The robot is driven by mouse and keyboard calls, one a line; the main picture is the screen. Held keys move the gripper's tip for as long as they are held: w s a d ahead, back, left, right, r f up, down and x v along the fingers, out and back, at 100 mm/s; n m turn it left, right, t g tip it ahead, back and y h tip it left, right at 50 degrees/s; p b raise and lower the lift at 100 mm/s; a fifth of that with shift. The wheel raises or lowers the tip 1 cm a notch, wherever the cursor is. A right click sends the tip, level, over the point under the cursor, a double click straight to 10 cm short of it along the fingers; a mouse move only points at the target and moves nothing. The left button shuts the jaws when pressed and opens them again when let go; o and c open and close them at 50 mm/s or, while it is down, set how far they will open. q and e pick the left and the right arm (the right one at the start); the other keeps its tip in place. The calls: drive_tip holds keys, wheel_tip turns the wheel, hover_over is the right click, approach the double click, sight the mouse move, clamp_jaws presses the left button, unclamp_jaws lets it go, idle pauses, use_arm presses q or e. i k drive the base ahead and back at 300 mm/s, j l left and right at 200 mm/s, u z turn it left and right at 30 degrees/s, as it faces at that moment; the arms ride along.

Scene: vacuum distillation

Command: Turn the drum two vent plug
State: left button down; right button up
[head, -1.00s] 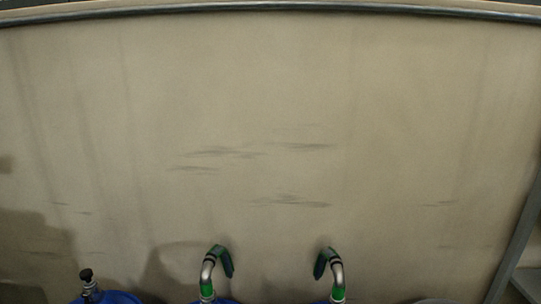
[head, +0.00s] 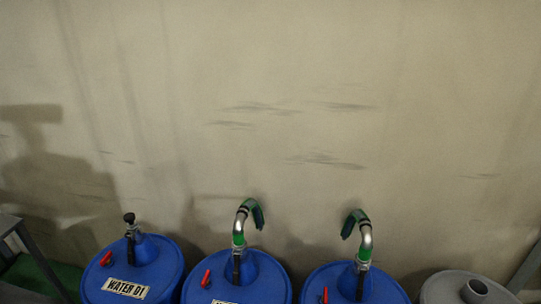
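Three blue drums stand in a row along the bottom of the head view: a left drum (head: 165,262), a middle drum (head: 268,287) and a right drum (head: 385,288). I cannot tell whether these are the vent plugs. The lower parts of the drums are cut off by the frame. Neither of my grippers is in view.
A black-knobbed fitting (head: 130,222) stands on the left drum. A grey drum (head: 450,286) is at the right. A bare wall (head: 300,80) is behind.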

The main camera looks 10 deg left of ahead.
sight(205, 282)
drive_tip(key=u, duration=1.25)
drive_tip(key=k+l+u, duration=0.1)
drive_tip(key=l+u, duration=0.2)
drive_tip(key=u, duration=0.15)
drive_tip(key=k+l+u, duration=0.15)
drive_tip(key=u, duration=0.35)
